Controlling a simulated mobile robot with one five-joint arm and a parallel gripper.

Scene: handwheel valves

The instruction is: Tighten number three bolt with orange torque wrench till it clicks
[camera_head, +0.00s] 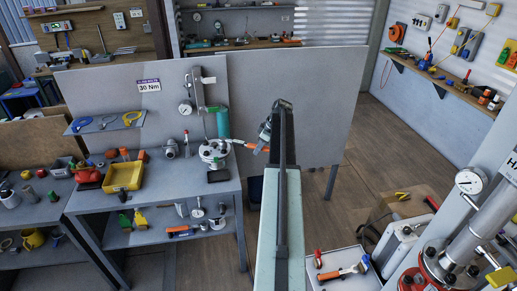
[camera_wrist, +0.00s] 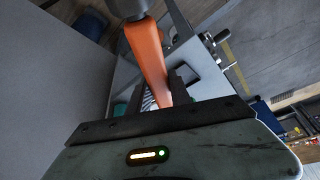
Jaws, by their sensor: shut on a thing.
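My gripper (camera_head: 264,132) is at the right end of the left workbench, shut on the orange handle of the torque wrench (camera_head: 260,149). The wrench's thin shaft points left toward a silver flange (camera_head: 213,157) with bolts, below a teal cylinder. I cannot tell whether the wrench head sits on a bolt, and no bolt numbers are readable. In the wrist view the orange handle (camera_wrist: 149,52) runs down between the dark fingers of my gripper (camera_wrist: 174,88); the grip is partly hidden by the gripper body.
A sign (camera_head: 149,86) reads 30 Nm. A grey panel (camera_head: 300,95) stands behind my arm. A yellow bin (camera_head: 122,176) and small parts lie on the bench, a dark device (camera_head: 219,175) before the flange. Red-flanged equipment (camera_head: 440,268) stands at front right. Floor is free right of centre.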

